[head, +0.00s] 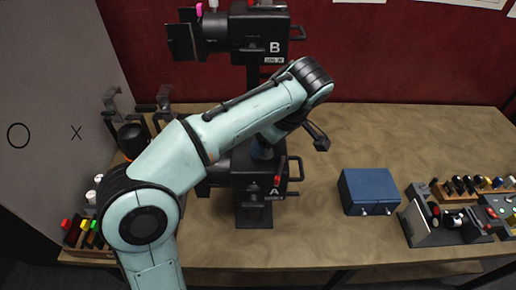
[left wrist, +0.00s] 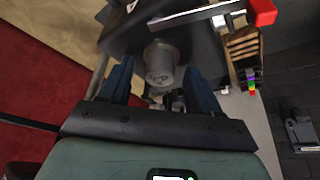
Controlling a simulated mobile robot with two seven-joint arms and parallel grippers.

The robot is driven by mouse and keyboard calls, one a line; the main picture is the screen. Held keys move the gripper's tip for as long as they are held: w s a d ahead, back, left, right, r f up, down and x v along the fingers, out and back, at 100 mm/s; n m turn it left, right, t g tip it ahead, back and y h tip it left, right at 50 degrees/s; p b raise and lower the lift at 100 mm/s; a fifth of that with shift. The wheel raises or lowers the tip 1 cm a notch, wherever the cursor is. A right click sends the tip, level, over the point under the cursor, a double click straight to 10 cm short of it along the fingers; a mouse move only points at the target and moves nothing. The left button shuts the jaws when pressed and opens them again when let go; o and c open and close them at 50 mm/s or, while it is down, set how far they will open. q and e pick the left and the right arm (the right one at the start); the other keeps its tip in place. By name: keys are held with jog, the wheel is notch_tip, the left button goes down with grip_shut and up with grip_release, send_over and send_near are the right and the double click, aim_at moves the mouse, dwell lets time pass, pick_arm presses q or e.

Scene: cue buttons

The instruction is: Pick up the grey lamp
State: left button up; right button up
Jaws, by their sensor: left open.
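In the left wrist view a short grey cylinder (left wrist: 160,65) with a round end, which looks like the grey lamp, shows between the two blue fingers of my left gripper (left wrist: 158,82). The fingers stand apart on either side of it. Whether they touch it I cannot tell. A dark unit lies behind the cylinder. The lamp is hidden there by my arm. My right gripper is out of sight.
Unit B (head: 262,35) sits high on the same black stand. A blue box (head: 370,190) and a black device (head: 435,225) stand to the right, near a rack of several knobs (head: 475,185). Coloured pieces (head: 80,235) lie at the left edge. The back right tabletop is clear.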

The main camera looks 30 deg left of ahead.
pick_arm(q)
jog(key=shift+a+f, duration=0.1)
jog(key=shift+f, duration=0.15)
jog(key=shift+d, duration=0.2)
jog(key=shift+c, duration=0.6)
jog(key=shift+a, duration=0.1)
jog(key=c, duration=1)
jog(key=shift+r, duration=0.1)
